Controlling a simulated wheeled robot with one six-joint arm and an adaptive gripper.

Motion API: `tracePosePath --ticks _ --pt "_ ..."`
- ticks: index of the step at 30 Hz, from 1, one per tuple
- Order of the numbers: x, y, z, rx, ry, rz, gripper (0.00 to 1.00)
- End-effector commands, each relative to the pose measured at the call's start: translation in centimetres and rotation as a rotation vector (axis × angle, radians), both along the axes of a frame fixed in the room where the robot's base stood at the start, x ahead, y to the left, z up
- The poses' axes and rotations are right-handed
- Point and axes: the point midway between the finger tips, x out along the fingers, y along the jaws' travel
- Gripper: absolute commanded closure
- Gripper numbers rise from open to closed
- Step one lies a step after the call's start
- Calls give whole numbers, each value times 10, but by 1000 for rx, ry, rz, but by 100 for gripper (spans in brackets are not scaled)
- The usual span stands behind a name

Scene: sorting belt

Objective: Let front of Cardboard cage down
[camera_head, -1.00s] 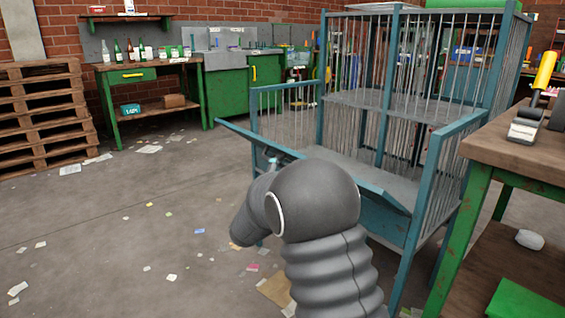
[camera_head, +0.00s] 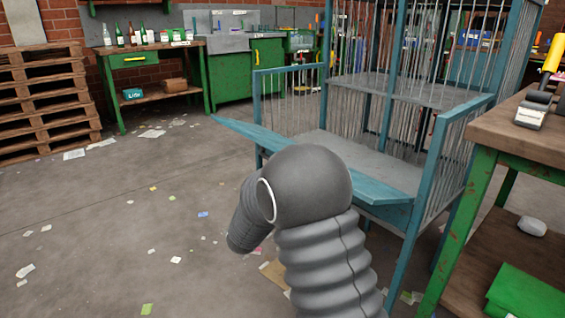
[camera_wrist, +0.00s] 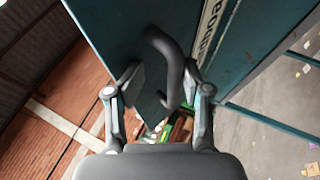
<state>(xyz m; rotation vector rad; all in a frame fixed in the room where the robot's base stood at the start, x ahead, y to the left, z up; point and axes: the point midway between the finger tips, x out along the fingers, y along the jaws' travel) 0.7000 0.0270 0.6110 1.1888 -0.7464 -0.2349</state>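The cage (camera_head: 425,175) is a blue-teal frame with thin bars, right of centre in the head view. Its front panel (camera_head: 375,179) is hinged low and leans outward, close to level. The wrist view shows the blue panel (camera_wrist: 105,25) close up, with part of a white label (camera_wrist: 212,30) and a dark curved handle (camera_wrist: 170,60). My gripper (camera_wrist: 160,85) has its fingers spread, one on each side of the handle, with a gap beside the left finger. The handle lies nearer the right finger. In the head view my arm hides my gripper and the handle.
A wooden-topped green table (camera_head: 515,130) stands close to the right of the cage. Wooden pallets (camera_head: 45,100) and a green workbench (camera_head: 155,60) with bottles stand at the back left. The floor at left is open, with scattered paper scraps.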

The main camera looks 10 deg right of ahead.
Motion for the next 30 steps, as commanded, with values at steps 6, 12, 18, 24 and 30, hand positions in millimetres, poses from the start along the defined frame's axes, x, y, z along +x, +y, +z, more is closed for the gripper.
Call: tracePosePath --ticks 6,12,18,24,30 --pt "-9 7 -7 -2 -5 4 59" --pt "-16 11 -15 -2 -5 4 59" --pt "-24 11 -24 -3 -3 -2 59" --pt "-28 12 -28 -1 -4 -4 59" --pt "-28 13 -29 -1 -4 -4 59"
